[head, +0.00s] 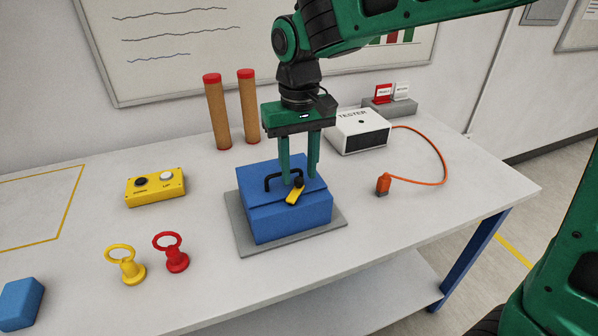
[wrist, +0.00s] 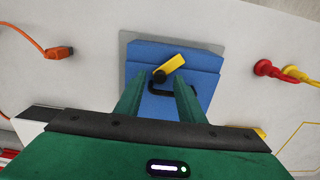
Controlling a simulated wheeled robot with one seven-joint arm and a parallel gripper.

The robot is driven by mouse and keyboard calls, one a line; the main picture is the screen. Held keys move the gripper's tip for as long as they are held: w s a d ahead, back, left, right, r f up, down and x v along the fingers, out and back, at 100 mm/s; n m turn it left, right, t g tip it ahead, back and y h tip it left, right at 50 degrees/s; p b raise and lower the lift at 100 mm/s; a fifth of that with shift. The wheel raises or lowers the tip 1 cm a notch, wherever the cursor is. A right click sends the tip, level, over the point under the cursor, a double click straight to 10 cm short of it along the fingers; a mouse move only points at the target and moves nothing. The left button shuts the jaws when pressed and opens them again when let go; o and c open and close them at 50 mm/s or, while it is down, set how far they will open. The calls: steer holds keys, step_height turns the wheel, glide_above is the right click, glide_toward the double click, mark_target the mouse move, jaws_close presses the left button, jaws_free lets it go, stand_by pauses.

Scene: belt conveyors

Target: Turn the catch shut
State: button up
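A blue box (head: 285,220) with a lid and a black handle (head: 270,181) sits on a grey mat (head: 245,250). Its catch (head: 294,195) is a yellow lever with a black knob at one end, lying aslant near the lid's front edge. The catch also shows in the wrist view (wrist: 173,63). In the wrist view the fingertips (wrist: 158,82) stand on either side of the knob and handle. I cannot tell whether they touch the lid.
A white tester (head: 359,133) with an orange cable and plug (head: 383,184) stands right of the box. Two brown posts (head: 217,115) stand behind. A yellow button box (head: 155,187), yellow (head: 127,267) and red (head: 175,255) ring pegs, and a blue block (head: 20,303) are left.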

mark_target(297, 178)
steer(key=shift+f, duration=0.75)
steer(key=shift+c, duration=0.5)
jaws_close()
steer(key=shift+w+a+n, duration=0.15)
steer(key=shift+a+n, duration=0.05)
steer(key=shift+n, duration=0.6)
steer(key=shift+o, duration=0.5)
jaws_free()
step_height(297, 178, up, 11)
